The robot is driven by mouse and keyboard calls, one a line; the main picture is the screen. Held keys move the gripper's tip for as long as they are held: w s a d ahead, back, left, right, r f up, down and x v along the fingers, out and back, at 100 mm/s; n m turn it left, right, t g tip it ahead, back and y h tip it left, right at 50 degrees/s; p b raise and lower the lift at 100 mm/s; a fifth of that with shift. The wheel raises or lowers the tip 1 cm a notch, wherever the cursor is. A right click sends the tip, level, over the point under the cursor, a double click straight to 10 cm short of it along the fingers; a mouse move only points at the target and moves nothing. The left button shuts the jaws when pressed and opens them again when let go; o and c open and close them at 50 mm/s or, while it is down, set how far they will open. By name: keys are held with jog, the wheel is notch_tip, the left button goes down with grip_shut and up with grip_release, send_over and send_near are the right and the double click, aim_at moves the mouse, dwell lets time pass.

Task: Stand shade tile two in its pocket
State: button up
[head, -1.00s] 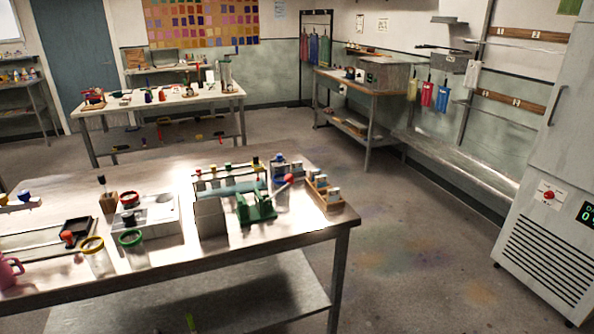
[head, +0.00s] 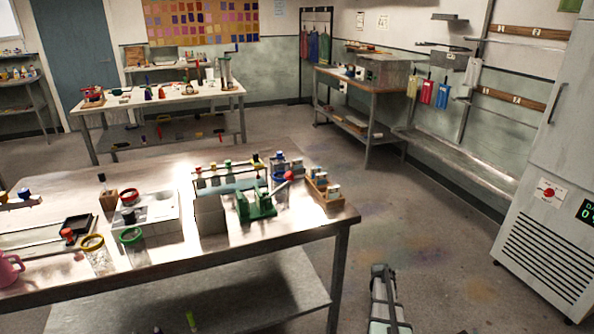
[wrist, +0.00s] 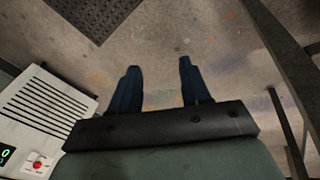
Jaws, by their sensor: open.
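In the head view, a small wooden rack (head: 338,207) stands at the right end of the near bench. Several upright pieces with pale tops stand in it and look like tiles. Their markings are too small to read, so I cannot tell which is shade tile two or which pocket is its own. My gripper (wrist: 158,66) is open in the wrist view, with two dark blue fingers apart and only floor between them. It is away from the rack, which the wrist view does not show.
A white cabinet (head: 548,240) with a red knob stands at the right and shows in the wrist view (wrist: 45,110). Open floor lies between bench and cabinet.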

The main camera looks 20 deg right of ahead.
jog(key=w+d+r+m+h, duration=0.1)
jog(key=w+d+r, duration=0.2)
jog(key=d+r, duration=0.4)
jog(key=w+d+r+m, duration=0.25)
jog(key=d+r, duration=0.25)
jog(key=d, duration=0.5)
jog(key=w+a+r+m+t, duration=0.1)
jog(key=w+r+m, duration=0.1)
jog(key=w+r, duration=0.8)
notch_tip(320, 180, up, 36)
jog(key=m+g+y, duration=0.1)
jog(key=m+y, duration=0.3)
jog(key=m, duration=0.3)
send_over(297, 160)
jog(key=f, duration=0.8)
jog(key=shift+w+a, duration=0.2)
jog(key=shift+a, duration=0.1)
jog(key=shift+d+f, duration=0.2)
jog(key=shift+f, duration=1.2)
jog(key=shift+d+f, duration=0.15)
jog(key=shift+f, duration=1.2)
